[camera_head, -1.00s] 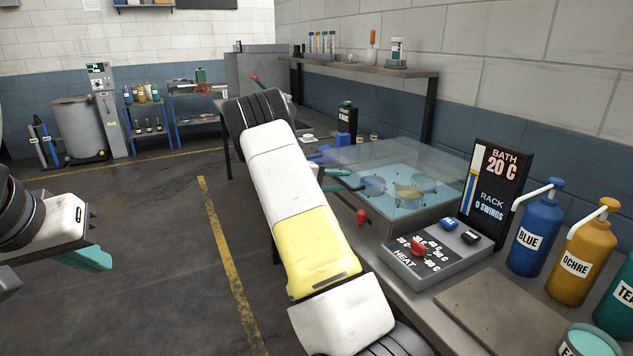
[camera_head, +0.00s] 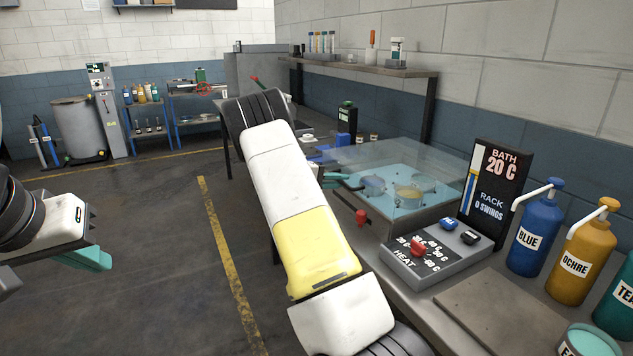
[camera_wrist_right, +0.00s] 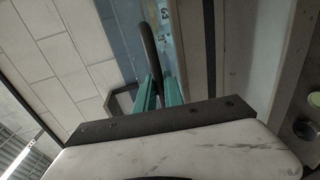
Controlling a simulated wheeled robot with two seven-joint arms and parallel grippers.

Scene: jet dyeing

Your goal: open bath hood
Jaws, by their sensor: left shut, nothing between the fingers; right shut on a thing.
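The bath hood (camera_head: 425,155) is a clear cover over the dye bath at the bench, with bluish liquid and several round discs inside; I cannot tell whether it is slightly raised. My right gripper (camera_head: 337,178) is at the hood's left front side, partly hidden by my forearm. In the right wrist view its teal fingers (camera_wrist_right: 160,92) are shut on a dark curved handle (camera_wrist_right: 148,48). My left gripper (camera_head: 95,260) is shut and empty, over the floor at the left, away from the bench.
A red knob (camera_head: 361,216) sits on the bath's front. A heat control box (camera_head: 435,258) and a bath display (camera_head: 497,190) stand to the right, beside blue (camera_head: 537,235) and ochre (camera_head: 585,260) bottles. A shelf (camera_head: 370,67) runs above behind.

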